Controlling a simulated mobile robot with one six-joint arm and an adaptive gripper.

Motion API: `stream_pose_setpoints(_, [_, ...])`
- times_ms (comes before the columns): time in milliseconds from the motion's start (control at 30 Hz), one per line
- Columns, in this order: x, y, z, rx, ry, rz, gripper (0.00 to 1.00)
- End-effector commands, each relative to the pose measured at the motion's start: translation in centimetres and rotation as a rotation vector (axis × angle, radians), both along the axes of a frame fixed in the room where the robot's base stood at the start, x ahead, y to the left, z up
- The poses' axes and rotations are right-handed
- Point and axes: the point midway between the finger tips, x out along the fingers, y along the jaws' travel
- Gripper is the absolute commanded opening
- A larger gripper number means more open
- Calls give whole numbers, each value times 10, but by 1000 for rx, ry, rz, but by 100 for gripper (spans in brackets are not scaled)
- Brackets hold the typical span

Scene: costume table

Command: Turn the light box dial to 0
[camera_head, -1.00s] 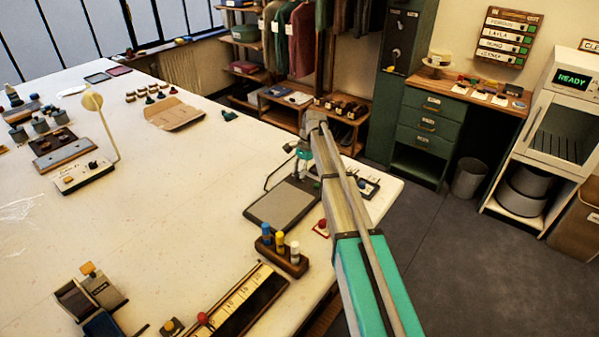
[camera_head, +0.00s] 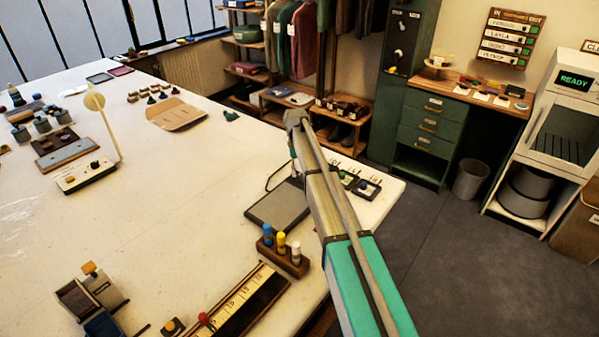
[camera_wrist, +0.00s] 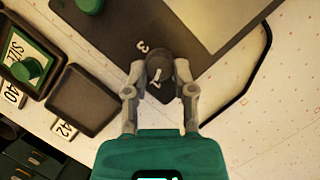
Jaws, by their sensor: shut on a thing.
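The light box (camera_head: 278,204) lies on the white table in the head view, with a pale grey panel. Its panel (camera_wrist: 222,30) and dark frame (camera_wrist: 125,25) fill the upper part of the wrist view. A dark round dial (camera_wrist: 158,66) with a white mark sits at the frame's corner. A white "3" is printed beside it, and a white mark lies just below; other numbers are hidden. My gripper (camera_wrist: 159,88) is shut on the dial, one finger on each side. In the head view my arm hides the dial and gripper.
Small dark trays (camera_wrist: 82,101) with number tags stand left of the dial in the wrist view, one holding a green knob-like piece (camera_wrist: 28,70). A black cable (camera_wrist: 262,75) runs at right. A peg rack (camera_head: 283,258) stands in front of the box.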

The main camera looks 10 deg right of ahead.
Motion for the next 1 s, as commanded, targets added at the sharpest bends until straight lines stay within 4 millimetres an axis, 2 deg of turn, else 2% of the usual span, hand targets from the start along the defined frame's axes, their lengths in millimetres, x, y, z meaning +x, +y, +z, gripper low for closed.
stream_pose_setpoints(1000, [-5, 5, 0, 1, -1, 948, 0])
